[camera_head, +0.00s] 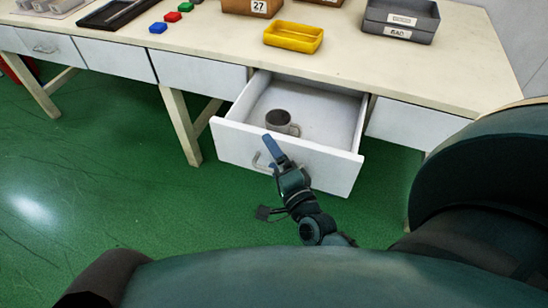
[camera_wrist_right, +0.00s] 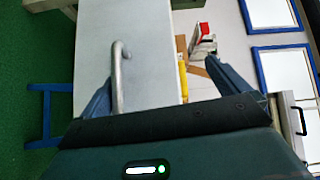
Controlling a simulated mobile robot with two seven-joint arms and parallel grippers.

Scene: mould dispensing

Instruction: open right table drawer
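The right table drawer (camera_head: 338,168) is pulled out from under the cream table and stands open. A grey mug (camera_head: 279,122) is inside it. Its metal handle (camera_head: 262,163) is on the white front panel, partly hidden by my right gripper (camera_head: 275,155). In the right wrist view, the handle (camera_wrist_right: 119,75) lies between the spread fingers of my right gripper (camera_wrist_right: 165,85), close to the left finger. The fingers are apart and not closed on it. My left gripper is not in view.
The table (camera_head: 340,72) holds a yellow tray (camera_head: 293,37), grey bins (camera_head: 400,20), a brown box numbered 27 (camera_head: 252,7) and coloured blocks (camera_head: 172,17). Wooden table legs (camera_head: 181,125) stand left of the drawer. Green floor (camera_head: 120,180) is clear in front.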

